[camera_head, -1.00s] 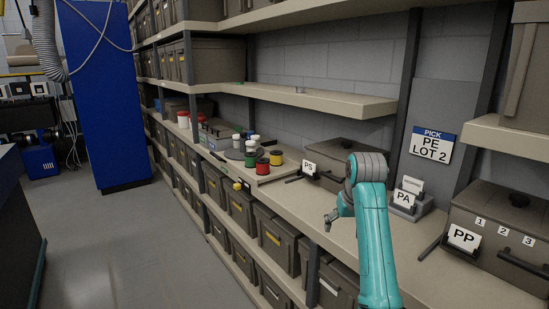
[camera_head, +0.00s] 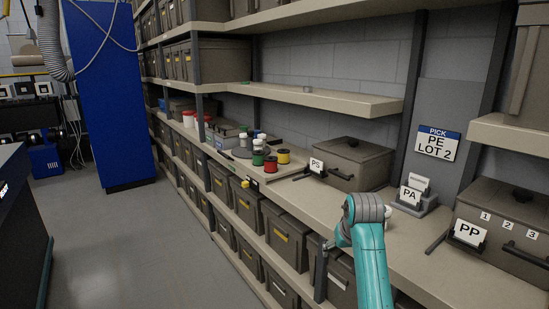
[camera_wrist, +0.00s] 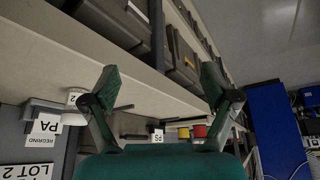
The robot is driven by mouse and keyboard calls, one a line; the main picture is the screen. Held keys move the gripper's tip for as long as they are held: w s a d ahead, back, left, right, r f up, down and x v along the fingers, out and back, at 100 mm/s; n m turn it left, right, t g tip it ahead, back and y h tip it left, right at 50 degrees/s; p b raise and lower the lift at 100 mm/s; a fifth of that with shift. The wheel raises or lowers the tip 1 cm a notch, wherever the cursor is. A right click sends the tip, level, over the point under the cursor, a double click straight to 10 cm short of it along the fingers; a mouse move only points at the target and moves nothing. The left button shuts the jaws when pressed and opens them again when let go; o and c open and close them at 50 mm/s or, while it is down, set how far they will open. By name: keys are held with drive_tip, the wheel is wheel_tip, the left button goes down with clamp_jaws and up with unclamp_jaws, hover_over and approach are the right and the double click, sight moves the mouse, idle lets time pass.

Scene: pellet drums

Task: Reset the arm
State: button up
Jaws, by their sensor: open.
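My teal arm (camera_head: 371,262) with a grey joint shows in the head view, low in front of the shelf edge. The shelf edge runs behind the fingers in that view. A small white round item (camera_head: 388,212) is partly hidden behind the arm on the shelf; a white item marked 2 (camera_wrist: 75,97) shows in the wrist view, by the PA sign.
The shelf holds a grey lidded box (camera_head: 358,160), a PS sign (camera_head: 316,165), a PA sign (camera_head: 411,196), a PP box (camera_head: 515,215) and red (camera_head: 271,165) and yellow (camera_head: 284,156) spools. Lidded bins (camera_head: 283,238) fill the level below. The floor (camera_head: 130,240) at left is clear.

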drive_tip(key=s+f+t, duration=0.2)
drive_tip(key=s+f, duration=0.6)
drive_tip(key=f, duration=0.5)
drive_tip(key=s+f+t, duration=0.1)
drive_tip(key=s+f, duration=0.7)
drive_tip(key=f, duration=0.4)
drive_tip(key=s+f+t, duration=0.1)
drive_tip(key=s+f, duration=0.4)
drive_tip(key=s, duration=0.6)
drive_tip(key=s+r+t, duration=0.3)
drive_tip(key=s, duration=1.6)
drive_tip(key=s+r+t, duration=0.2)
drive_tip(key=s+r, duration=1.3)
drive_tip(key=s, duration=0.1)
drive_tip(key=shift+s+a+r+t, duration=0.25)
drive_tip(key=shift+s+a+t, duration=0.05)
drive_tip(key=shift+s+a, duration=0.15)
